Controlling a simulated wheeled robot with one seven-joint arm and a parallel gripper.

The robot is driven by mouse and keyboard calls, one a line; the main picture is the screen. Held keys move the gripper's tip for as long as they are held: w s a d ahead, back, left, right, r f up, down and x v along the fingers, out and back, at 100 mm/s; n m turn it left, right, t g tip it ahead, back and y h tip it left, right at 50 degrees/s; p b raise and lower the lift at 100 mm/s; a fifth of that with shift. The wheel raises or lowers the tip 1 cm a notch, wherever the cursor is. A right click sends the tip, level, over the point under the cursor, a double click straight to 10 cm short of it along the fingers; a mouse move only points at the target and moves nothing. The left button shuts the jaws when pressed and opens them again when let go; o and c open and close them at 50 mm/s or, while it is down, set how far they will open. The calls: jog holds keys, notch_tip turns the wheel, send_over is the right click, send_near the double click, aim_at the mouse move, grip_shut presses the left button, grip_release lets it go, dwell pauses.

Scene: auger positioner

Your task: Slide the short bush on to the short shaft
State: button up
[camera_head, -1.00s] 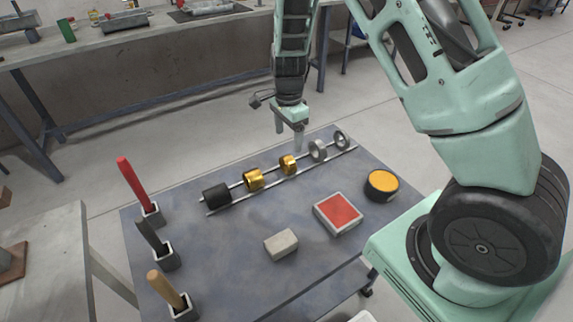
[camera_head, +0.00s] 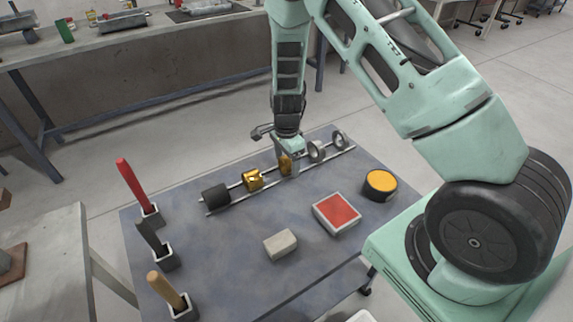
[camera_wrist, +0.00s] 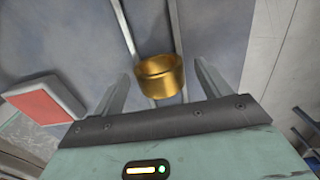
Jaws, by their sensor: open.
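Two gold bushes sit on a pair of thin parallel rails on the blue-grey table. The smaller gold bush (camera_head: 285,163) is partly hidden by my gripper (camera_head: 291,166); the larger gold bush (camera_head: 253,180) is to its left. In the wrist view, my gripper (camera_wrist: 158,84) is open, with one finger on each side of a gold bush (camera_wrist: 160,76). The fingers show gaps to the bush. I cannot tell which piece is the short shaft.
A black cylinder (camera_head: 216,197) and grey rings (camera_head: 316,151) share the rails (camera_head: 234,188). A red-topped block (camera_head: 336,211), a grey block (camera_head: 280,244), a yellow-topped black round (camera_head: 380,185) and several upright handled tools in holders (camera_head: 151,211) stand on the table (camera_head: 230,270).

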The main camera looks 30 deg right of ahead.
jog(key=c, duration=1.3)
jog(key=shift+o, duration=0.2)
jog(key=shift+r, duration=0.1)
